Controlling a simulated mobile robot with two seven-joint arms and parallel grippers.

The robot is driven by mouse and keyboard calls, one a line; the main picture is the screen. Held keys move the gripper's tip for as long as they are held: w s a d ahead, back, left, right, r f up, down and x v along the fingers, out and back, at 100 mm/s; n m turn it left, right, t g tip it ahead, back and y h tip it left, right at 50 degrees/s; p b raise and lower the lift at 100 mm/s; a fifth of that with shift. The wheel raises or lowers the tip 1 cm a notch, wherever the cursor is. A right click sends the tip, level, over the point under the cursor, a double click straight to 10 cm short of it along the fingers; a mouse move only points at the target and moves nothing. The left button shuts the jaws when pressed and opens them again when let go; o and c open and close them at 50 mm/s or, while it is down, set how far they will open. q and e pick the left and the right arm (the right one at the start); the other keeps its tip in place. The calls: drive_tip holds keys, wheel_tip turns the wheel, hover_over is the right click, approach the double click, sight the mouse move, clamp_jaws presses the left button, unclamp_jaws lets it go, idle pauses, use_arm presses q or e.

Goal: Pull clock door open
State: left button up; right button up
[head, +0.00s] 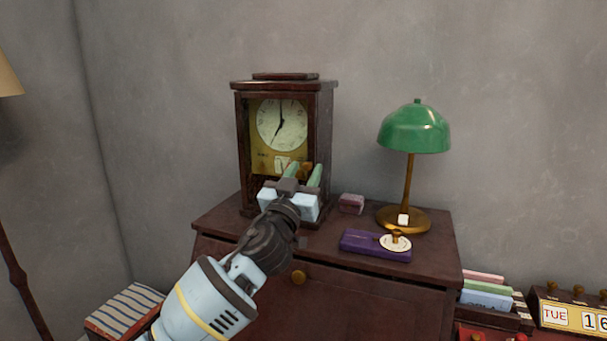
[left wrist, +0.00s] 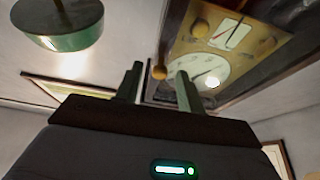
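The clock (head: 242,140) is a dark wooden case with a white dial and brass lower panel, standing on the cabinet. Its door looks shut. My left gripper (head: 304,173) is at the clock's lower right front, with its two green fingers apart. A small brass knob (left wrist: 159,72) shows in the gap between the fingertips (left wrist: 158,85) in the left wrist view. I cannot tell whether the fingers touch it. The dial (left wrist: 200,70) shows beyond the right finger. The gripper body hides the clock's lower front. My right gripper is not in view.
A green-shaded lamp (head: 414,130) stands right of the clock on the wooden cabinet (head: 360,275). A small pink box (head: 351,203) and a purple case (head: 362,243) lie between them. A striped box (head: 125,310) is at lower left. The grey wall is close behind.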

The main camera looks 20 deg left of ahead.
use_arm(q)
clamp_jaws()
drive_tip(key=shift+s, duration=0.1)
